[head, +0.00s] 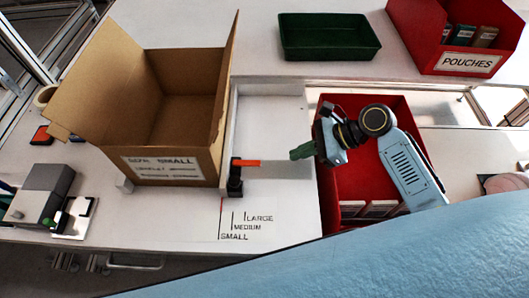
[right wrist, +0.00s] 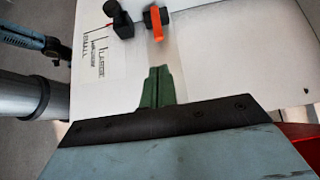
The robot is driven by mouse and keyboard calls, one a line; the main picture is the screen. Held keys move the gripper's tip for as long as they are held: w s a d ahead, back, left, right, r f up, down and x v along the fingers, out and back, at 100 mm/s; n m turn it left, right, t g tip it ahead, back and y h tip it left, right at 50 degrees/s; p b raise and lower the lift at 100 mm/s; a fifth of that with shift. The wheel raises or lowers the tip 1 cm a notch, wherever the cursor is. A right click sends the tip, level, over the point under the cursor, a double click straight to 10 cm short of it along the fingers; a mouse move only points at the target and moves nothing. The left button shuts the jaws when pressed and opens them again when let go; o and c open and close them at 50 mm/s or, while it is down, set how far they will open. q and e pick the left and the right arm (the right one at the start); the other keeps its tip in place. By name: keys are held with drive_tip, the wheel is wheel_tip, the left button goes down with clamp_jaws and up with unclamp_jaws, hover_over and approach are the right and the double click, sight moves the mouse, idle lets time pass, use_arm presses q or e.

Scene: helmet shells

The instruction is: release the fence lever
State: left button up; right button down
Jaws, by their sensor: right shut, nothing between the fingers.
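The fence lever (head: 246,163) is a short orange bar on a black clamp block (head: 235,185), pointing right in the head view. It also shows at the top of the right wrist view (right wrist: 157,24). My right gripper (head: 295,154) has green fingers that are shut and empty. It is to the right of the lever, with a visible gap between them. In the right wrist view the shut fingertips (right wrist: 158,72) point up toward the lever, apart from it. My left gripper is not in view.
An open cardboard box (head: 165,168) stands left of the clamp. Size marks (head: 247,219) reading small, medium and large lie in front. A red bin (head: 345,185) is below my right arm. A green tray (head: 328,52) and a red pouches bin (head: 468,64) stand behind.

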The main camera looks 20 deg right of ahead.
sight(247, 163)
drive_tip(key=shift+s, duration=0.3)
drive_tip(key=b+x, duration=0.2)
drive_tip(key=x, duration=0.8)
drive_tip(key=shift+w, duration=0.1)
